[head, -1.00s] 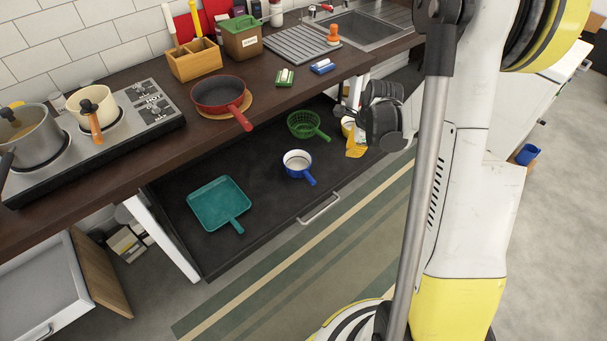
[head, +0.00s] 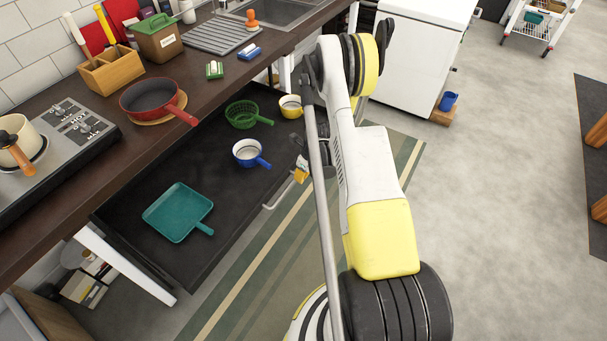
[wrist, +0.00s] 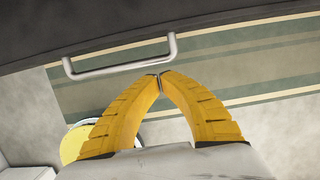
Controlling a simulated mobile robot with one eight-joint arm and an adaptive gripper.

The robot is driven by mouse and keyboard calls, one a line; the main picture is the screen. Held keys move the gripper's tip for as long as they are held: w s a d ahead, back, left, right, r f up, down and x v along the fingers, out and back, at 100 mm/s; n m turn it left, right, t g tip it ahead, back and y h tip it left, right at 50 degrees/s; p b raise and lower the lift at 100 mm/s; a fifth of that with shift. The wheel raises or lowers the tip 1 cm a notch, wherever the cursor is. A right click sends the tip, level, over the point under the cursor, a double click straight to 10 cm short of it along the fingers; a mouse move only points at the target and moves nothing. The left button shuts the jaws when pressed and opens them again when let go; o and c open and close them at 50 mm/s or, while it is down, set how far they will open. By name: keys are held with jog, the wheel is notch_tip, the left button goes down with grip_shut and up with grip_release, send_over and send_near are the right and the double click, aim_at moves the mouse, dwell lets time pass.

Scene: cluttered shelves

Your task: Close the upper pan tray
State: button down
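The upper pan tray (head: 150,258) is a dark drawer pulled out from under the counter. It holds a teal square pan (head: 179,212), a blue-and-white pot (head: 247,153), a green colander (head: 241,114) and a yellow-and-white pot (head: 291,106). Its silver bar handle (head: 268,208) is on the front face and also shows in the wrist view (wrist: 118,69). My gripper (head: 301,171) is in front of the tray by the handle's right part. In the wrist view, the yellow fingertips (wrist: 160,80) meet, empty, beside the bar. I cannot tell whether they touch it.
The counter above holds a red frying pan (head: 152,99), a stove (head: 72,131), a wooden utensil box (head: 111,70) and a sink (head: 268,12). A striped rug (head: 262,270) lies before the tray. A white cabinet (head: 422,60) stands beyond. Open floor (head: 490,200) is at the right.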

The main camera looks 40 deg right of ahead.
aim_at(294, 180)
jog(key=w+f, duration=0.1)
jog(key=w+a+b, duration=0.1)
jog(key=w, duration=0.1)
jog(key=shift+f, duration=0.4)
jog(key=shift+w+a+r+b, duration=0.1)
jog(key=shift+w+a+b, duration=0.1)
jog(key=shift+w, duration=0.15)
jog(key=shift+w+a+r+b, duration=0.1)
jog(key=shift+w+b, duration=0.1)
jog(key=shift+w, duration=0.1)
